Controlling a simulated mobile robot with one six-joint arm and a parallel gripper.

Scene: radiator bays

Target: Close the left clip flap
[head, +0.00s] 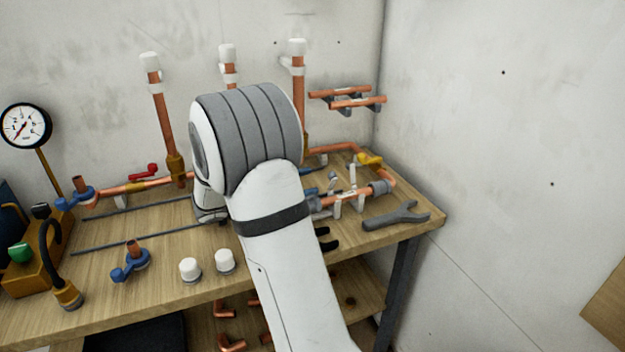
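A copper pipe (350,196) lies near the right end of the bench in white clips. The left clip (337,208) stands close to my arm, with a white flap (332,182) that looks raised. A second white flap (352,174) stands upright at the right clip (359,201). My arm covers much of the area to the left. Two dark fingertips of my gripper (326,238) show past the right side of my arm, in front of the clips. They are apart, with nothing seen between them; the rest of my gripper is hidden.
White caps (190,269), a blue valve (130,265) and a gauge (25,126) are on the left. The wall is close on the right.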

